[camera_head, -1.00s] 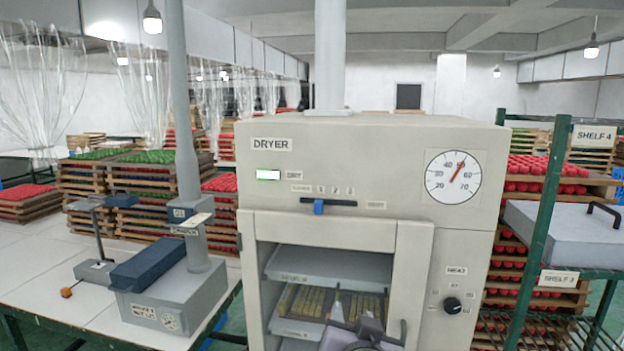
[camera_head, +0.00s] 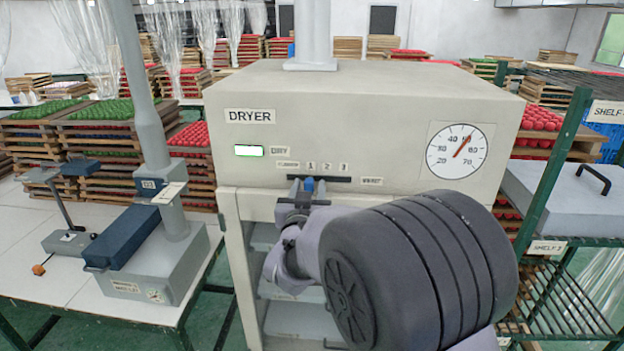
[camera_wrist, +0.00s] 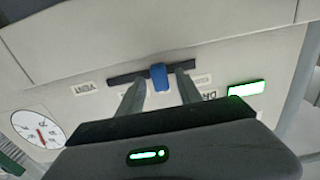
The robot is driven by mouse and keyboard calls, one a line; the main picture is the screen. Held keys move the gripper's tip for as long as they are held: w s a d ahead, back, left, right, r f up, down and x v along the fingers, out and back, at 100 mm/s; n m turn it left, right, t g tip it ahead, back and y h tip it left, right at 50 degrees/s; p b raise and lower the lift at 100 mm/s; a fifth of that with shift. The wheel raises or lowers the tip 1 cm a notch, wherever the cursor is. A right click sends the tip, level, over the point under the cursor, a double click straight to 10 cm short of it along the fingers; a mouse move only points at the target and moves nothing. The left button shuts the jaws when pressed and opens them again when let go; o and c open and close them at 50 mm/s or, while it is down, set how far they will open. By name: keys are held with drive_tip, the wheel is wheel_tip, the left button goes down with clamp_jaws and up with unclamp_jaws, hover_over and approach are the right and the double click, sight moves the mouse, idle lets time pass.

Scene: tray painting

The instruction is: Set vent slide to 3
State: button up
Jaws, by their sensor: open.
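The vent slide is a blue knob (camera_head: 309,184) in a dark horizontal slot (camera_head: 335,180) on the dryer's front panel. Marks 1, 2 and 3 (camera_head: 343,167) stand above the slot, with a VENT label (camera_head: 372,182) to its right. The knob sits below mark 1. My gripper (camera_head: 306,189) is at the slot, its fingers open on either side of the knob. In the wrist view, which is upside down, the knob (camera_wrist: 160,77) lies between the two spread fingers (camera_wrist: 160,92), with gaps visible on both sides.
The cream dryer (camera_head: 250,165) has a lit DRY indicator (camera_head: 249,151) and a round dial (camera_head: 460,151). My arm covers much of its open front. A green shelf rack (camera_head: 545,180) stands close on the right, and a bench with a grey device (camera_head: 150,275) on the left.

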drive_tip(key=shift+w, duration=0.85)
drive_tip(key=shift+c, duration=0.2)
clamp_jaws()
drive_tip(key=shift+d+f, duration=0.1)
idle(0.5)
